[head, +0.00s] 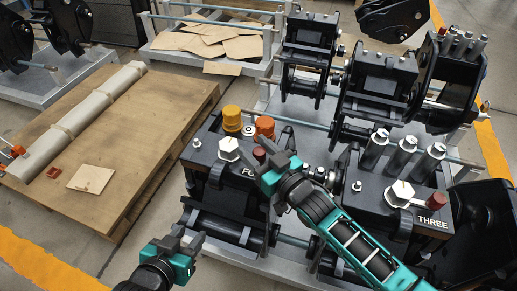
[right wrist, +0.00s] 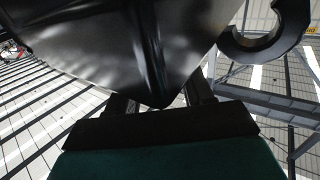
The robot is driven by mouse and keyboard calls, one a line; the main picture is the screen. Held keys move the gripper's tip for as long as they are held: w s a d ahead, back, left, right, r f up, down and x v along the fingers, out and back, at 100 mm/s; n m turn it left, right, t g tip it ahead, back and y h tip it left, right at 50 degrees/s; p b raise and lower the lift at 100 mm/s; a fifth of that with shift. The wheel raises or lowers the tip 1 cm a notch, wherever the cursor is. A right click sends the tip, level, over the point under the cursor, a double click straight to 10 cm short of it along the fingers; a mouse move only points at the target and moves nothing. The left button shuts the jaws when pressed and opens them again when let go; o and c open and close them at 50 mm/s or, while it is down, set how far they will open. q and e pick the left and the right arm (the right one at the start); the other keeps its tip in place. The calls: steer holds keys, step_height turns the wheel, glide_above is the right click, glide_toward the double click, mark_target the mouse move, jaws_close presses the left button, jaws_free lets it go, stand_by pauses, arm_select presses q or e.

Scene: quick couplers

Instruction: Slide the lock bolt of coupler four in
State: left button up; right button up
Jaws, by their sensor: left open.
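Coupler four (head: 205,153) is the dark block left of centre in the head view, its label half hidden behind my right gripper. On its top is a silver hex head (head: 229,148), with a dark red knob (head: 259,154) beside it, right by the gripper. I cannot make out its lock bolt for certain. My right gripper (head: 272,172) is over the block's right part; its contact is unclear. In the right wrist view its fingers (right wrist: 160,100) stand apart, tips hidden behind a large dark body (right wrist: 125,45). My left gripper (head: 192,244) is open and empty, in front and left of coupler four.
Coupler three (head: 380,203), with silver cylinders on top, stands to the right. An orange cap (head: 232,117) and an orange-red cap (head: 265,126) sit behind coupler four. More dark couplers (head: 378,85) stand behind. A wooden pallet (head: 150,165) lies left; floor at front left is free.

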steer(key=shift+o, duration=0.3)
steer(key=shift+s+d, duration=0.1)
steer(key=shift+d, duration=0.05)
steer(key=shift+s+d, duration=0.2)
steer(key=shift+s, duration=0.1)
arm_select(q)
steer(key=shift+s+a+r+p, duration=0.2)
steer(key=shift+s+a+p, duration=0.15)
steer(key=shift+p, duration=0.55)
arm_select(e)
steer(key=v, duration=1.2)
arm_select(q)
steer(key=shift+w+r, duration=0.1)
steer(key=shift+r, duration=0.05)
